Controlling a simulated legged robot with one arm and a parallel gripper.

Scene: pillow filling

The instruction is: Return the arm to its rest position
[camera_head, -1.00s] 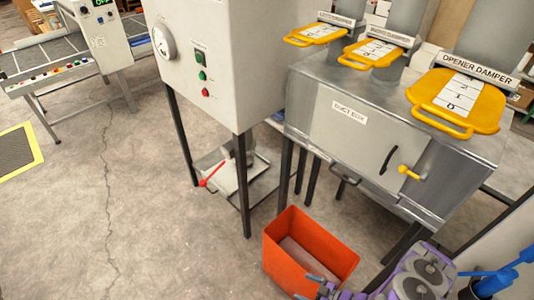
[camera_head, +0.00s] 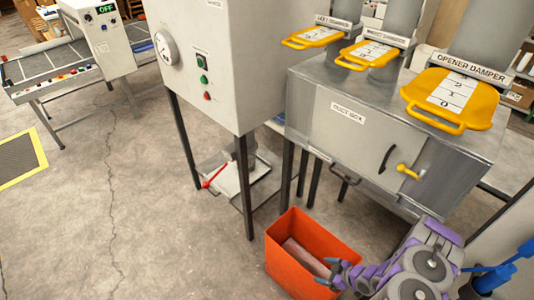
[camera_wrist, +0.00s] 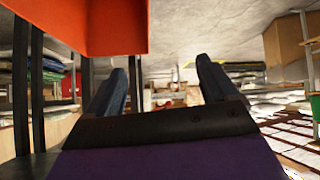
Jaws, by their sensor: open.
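My arm, purple and grey (camera_head: 415,270), is in the lower right of the head view, folded low in front of the duct box. My gripper (camera_head: 328,272) is open, with its blue fingertips at the right front side of the orange bin (camera_head: 283,268). I cannot tell whether they touch it. In the wrist view my gripper (camera_wrist: 161,70) shows two dark fingers spread apart with nothing between them. The orange bin (camera_wrist: 105,30) is at the upper left there. A brownish block (camera_head: 305,257) lies in the bin.
The steel duct box (camera_head: 345,120) stands on legs behind the arm, with yellow damper handles (camera_head: 455,97) on top. A grey control cabinet (camera_head: 205,75) is left of it. A tray with a red lever (camera_head: 215,178) is beneath the cabinet.

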